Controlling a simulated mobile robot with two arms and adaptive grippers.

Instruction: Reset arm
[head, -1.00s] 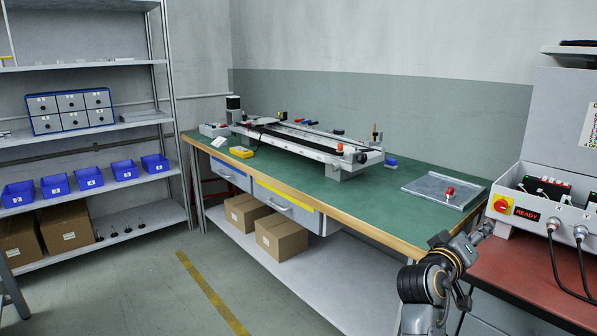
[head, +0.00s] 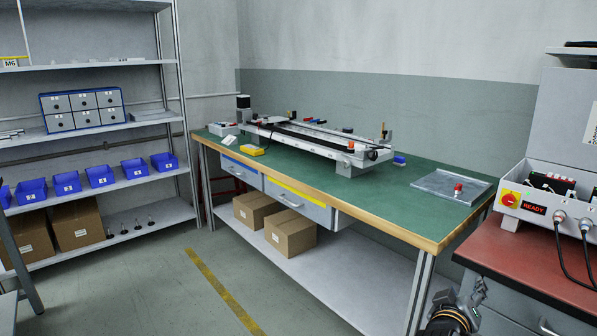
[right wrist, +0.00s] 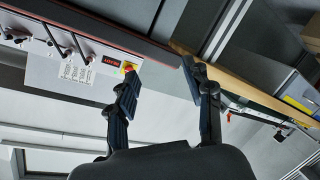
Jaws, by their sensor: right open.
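My right gripper (head: 478,292) shows at the bottom right of the head view, low in front of the gap between the green workbench (head: 395,208) and the red-topped bench (head: 520,245). Only part of it and the wrist are in frame. In the right wrist view its two dark fingers (right wrist: 162,73) stand apart with nothing between them. My left gripper is not in view.
A gantry rail device (head: 315,145) and a grey tray (head: 430,188) with a red-topped part stand on the workbench. A control box (head: 550,195) reading READY sits on the red bench. Shelves with blue bins (head: 100,176) stand left. The floor between is open.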

